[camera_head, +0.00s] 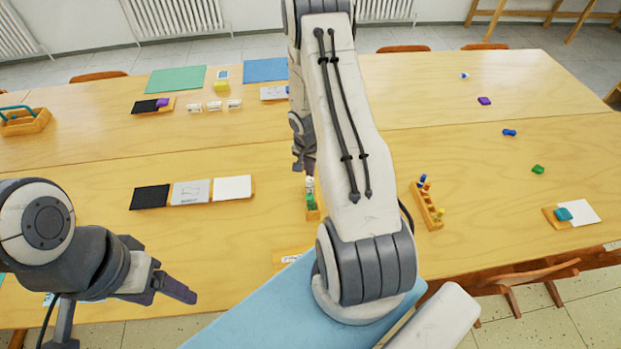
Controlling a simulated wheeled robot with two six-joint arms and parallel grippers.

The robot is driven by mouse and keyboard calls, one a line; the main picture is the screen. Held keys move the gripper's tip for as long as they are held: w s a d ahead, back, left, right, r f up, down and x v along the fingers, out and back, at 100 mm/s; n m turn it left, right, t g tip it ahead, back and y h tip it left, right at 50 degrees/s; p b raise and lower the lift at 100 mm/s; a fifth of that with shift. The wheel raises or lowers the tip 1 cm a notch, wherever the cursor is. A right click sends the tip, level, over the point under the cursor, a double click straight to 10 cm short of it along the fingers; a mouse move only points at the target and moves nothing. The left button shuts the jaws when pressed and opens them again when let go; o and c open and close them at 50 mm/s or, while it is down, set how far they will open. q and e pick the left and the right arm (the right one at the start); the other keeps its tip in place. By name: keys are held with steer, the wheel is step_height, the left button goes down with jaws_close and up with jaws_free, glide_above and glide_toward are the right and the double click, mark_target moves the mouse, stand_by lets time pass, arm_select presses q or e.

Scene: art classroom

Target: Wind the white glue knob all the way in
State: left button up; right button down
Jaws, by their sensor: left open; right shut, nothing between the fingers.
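A small wooden holder (313,213) stands mid-table, partly hidden behind my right arm. In it are a green piece (311,200) and a small white piece (310,182), which looks like the white glue knob; it is too small to tell how far in it is wound. My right gripper (304,166) points down just above the white piece, shut and empty; I cannot tell whether it touches. My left gripper (178,290) is open and empty at the front left, over the table's near edge, far from the holder.
A wooden holder with coloured pieces (427,205) stands right of my arm. A tray with black, grey and white cards (191,192) lies left. A wooden block with a teal piece (564,214) is far right. Table between the left tray and the middle holder is clear.

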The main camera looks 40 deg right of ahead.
steer(key=shift+f+b, duration=0.9)
steer(key=shift+b, duration=0.1)
stand_by(0.4)
steer(key=shift+r, duration=0.2)
steer(key=shift+r+p, duration=0.3)
steer(key=shift+r, duration=0.1)
jaws_free()
stand_by(0.7)
